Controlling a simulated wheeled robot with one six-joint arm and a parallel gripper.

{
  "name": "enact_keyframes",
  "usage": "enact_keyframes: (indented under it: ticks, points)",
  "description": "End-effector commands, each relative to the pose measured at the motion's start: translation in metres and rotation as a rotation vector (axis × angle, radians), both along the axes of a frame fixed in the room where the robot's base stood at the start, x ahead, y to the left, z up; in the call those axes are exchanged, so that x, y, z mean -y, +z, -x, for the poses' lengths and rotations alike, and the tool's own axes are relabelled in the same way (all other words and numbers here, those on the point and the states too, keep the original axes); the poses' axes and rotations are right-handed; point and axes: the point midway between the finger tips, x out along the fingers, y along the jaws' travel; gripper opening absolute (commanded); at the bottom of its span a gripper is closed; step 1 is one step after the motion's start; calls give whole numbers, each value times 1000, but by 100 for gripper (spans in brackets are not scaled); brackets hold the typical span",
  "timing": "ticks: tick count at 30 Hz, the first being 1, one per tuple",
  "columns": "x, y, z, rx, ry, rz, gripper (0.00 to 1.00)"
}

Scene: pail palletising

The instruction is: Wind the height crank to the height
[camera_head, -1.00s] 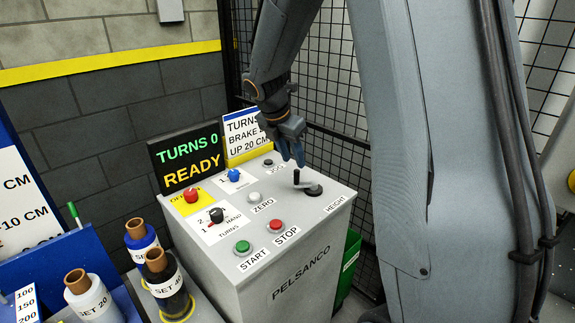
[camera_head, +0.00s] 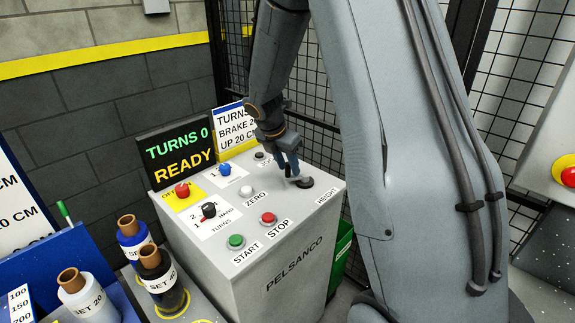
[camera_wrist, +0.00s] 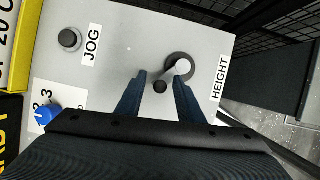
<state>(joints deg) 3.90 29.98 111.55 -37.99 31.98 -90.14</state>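The height crank (camera_head: 306,182) is a small dark hub on the right of the grey console top, beside the HEIGHT label (camera_wrist: 217,78). In the wrist view its round black base with a pale arm (camera_wrist: 181,67) lies just beyond my fingertips. My gripper (camera_head: 290,172) is low over the crank. In the head view the fingers partly hide the handle.
The console (camera_head: 270,278) also bears a red stop button (camera_head: 268,217), green start button (camera_head: 236,241), black turns knob (camera_head: 208,210) and blue knob (camera_head: 225,169). The display (camera_head: 178,155) reads TURNS 0 READY. Wire mesh stands behind. Wrapped rolls (camera_head: 163,283) stand at left.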

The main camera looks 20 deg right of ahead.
Motion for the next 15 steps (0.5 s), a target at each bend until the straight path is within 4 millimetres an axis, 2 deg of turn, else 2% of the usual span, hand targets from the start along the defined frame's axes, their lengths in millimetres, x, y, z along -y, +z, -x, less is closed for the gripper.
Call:
enact_keyframes:
  ticks: [1, 6, 15]
  points:
    - [0, 0, 0, 0, 0, 0, 29]
    - [0, 0, 0, 0, -1, 0, 0]
    - [1, 0, -1, -1, -22, 0, 0]
